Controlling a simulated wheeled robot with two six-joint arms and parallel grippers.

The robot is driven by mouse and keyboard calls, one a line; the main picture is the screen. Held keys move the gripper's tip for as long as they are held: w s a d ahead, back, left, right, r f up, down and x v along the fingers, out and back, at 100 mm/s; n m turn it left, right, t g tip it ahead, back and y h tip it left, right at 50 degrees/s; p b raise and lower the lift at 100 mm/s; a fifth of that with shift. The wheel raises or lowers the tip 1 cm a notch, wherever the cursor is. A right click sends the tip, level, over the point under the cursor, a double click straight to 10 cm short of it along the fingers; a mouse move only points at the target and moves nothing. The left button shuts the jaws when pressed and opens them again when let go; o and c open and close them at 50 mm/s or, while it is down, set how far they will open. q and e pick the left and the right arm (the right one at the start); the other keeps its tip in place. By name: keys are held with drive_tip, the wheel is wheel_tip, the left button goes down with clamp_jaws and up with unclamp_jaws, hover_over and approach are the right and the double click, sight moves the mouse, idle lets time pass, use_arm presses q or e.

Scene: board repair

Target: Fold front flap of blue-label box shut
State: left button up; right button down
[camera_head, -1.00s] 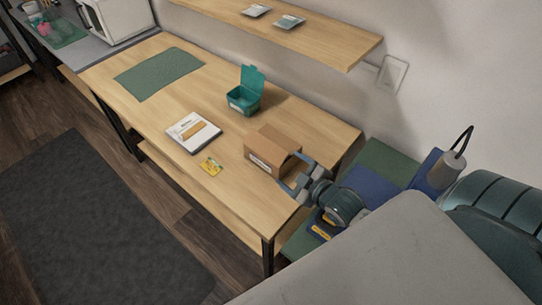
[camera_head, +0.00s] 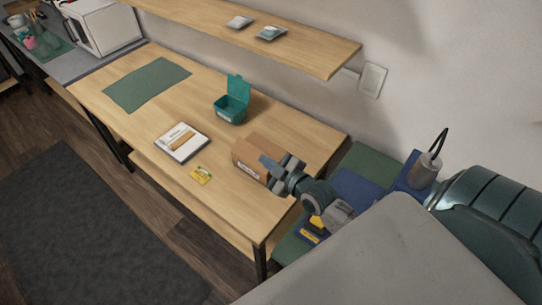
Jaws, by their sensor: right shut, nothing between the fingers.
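A brown cardboard box (camera_head: 246,153) stands near the right end of the wooden table. A pale label (camera_head: 248,172) shows on its side facing the table's front edge; its colour is too small to make out. My right gripper (camera_head: 272,165) is at the right side of the box, shut and empty, with its fingers overlapping the box in the picture. I cannot tell whether they touch it. The gripper hides the right part of the box, and I cannot make out the front flap. My left gripper is not in view.
An open teal box (camera_head: 232,110) stands behind the cardboard box. A wooden shelf (camera_head: 290,50) overhangs the back. A green mat (camera_head: 147,84) lies at the left on the table (camera_head: 130,123).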

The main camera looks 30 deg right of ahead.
sight(258, 154)
drive_tip(key=b+x, duration=0.2)
drive_tip(key=x, duration=0.5)
drive_tip(key=shift+s+f+b, duration=0.1)
drive_tip(key=shift+f+b, duration=0.05)
drive_tip(key=shift+b, duration=0.2)
drive_tip(key=shift+w+d+f+b, duration=0.2)
drive_tip(key=shift+d+f+b, duration=0.15)
drive_tip(key=shift+f, duration=0.2)
drive_tip(key=shift+w+d+f+b, duration=0.15)
drive_tip(key=shift+d+f+b, duration=0.1)
drive_tip(key=shift+f+b, duration=0.25)
drive_tip(key=shift+w+d+f+b, duration=0.1)
drive_tip(key=shift+d+f+b, duration=0.2)
drive_tip(key=shift+d+f, duration=0.15)
drive_tip(key=shift+d, duration=0.1)
